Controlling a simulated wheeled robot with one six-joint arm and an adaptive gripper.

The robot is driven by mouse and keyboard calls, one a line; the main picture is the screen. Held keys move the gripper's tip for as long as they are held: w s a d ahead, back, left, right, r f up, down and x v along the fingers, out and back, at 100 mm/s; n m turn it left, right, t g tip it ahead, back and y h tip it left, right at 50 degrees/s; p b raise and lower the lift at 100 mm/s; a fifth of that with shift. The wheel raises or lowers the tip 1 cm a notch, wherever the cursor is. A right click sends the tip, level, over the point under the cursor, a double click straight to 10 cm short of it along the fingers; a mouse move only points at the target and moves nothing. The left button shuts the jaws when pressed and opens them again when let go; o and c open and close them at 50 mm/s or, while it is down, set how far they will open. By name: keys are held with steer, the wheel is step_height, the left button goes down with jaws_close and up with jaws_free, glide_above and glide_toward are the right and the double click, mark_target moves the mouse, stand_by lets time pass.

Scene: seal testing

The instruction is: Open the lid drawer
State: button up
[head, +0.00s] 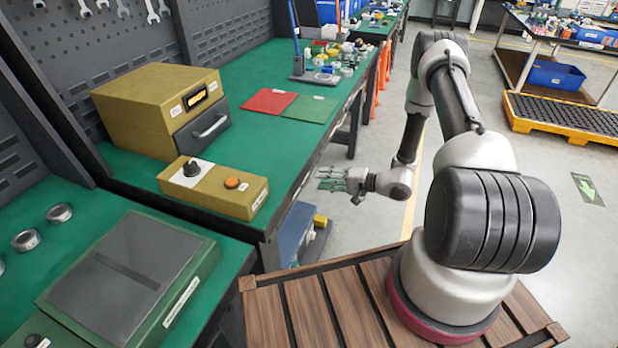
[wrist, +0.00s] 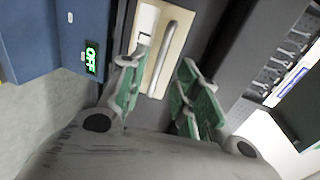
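In the wrist view, a beige drawer front (wrist: 149,20) with a long grey bar handle (wrist: 170,58) and a small white label stands ahead of my gripper (wrist: 161,66). My gripper is open, its green-padded fingers spread to either side of the handle in the picture. The handle appears to lie beyond the fingertips, with no contact visible. In the head view, my gripper (head: 328,179) is in front of the bench edge, pointing left toward the bench. I cannot make out the beige drawer front in the head view. I cannot read the drawer label.
A blue unit (wrist: 72,35) with a green "OFF" display is left of the drawer front. On the green bench (head: 268,134) are a yellow box (head: 150,105) with a dark handled front, and a yellow control box (head: 215,187). A blue object (head: 297,235) shows below the bench edge.

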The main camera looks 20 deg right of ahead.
mark_target(309, 177)
steer(key=x, duration=0.6)
steer(key=shift+a, duration=0.1)
jaws_close()
